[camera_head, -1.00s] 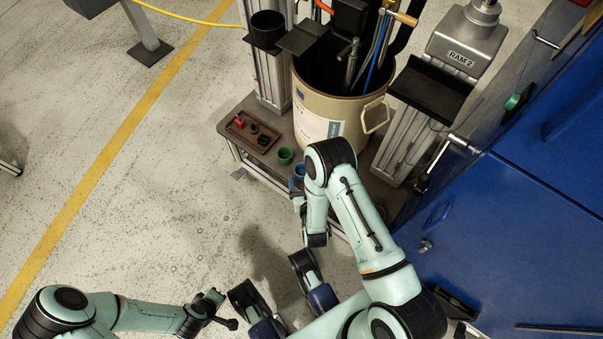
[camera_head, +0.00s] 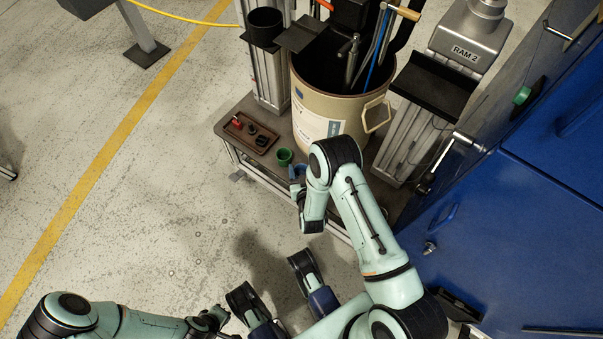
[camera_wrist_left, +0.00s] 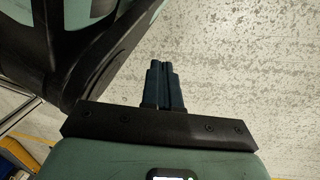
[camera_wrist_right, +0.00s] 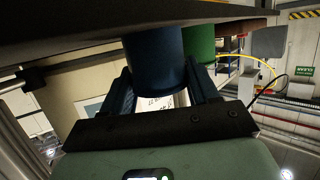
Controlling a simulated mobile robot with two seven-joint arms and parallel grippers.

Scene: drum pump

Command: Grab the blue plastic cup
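The blue plastic cup (camera_head: 297,172) stands at the front edge of the low platform, partly hidden by my right arm in the head view. In the right wrist view the blue cup (camera_wrist_right: 155,62) fills the space between the fingers of my right gripper (camera_wrist_right: 160,88). The fingers are spread wide, one on each side of the cup; I cannot tell whether they touch it. My left gripper (camera_wrist_left: 163,85) is shut and empty, over bare floor away from the cup. It also shows in the head view (camera_head: 220,313).
A green cup (camera_head: 284,156) stands close beside the blue one, also seen in the right wrist view (camera_wrist_right: 199,43). A brown tray (camera_head: 238,141) with small parts lies to its left. A large beige drum (camera_head: 318,105) stands behind. Blue cabinets (camera_head: 500,230) flank the right.

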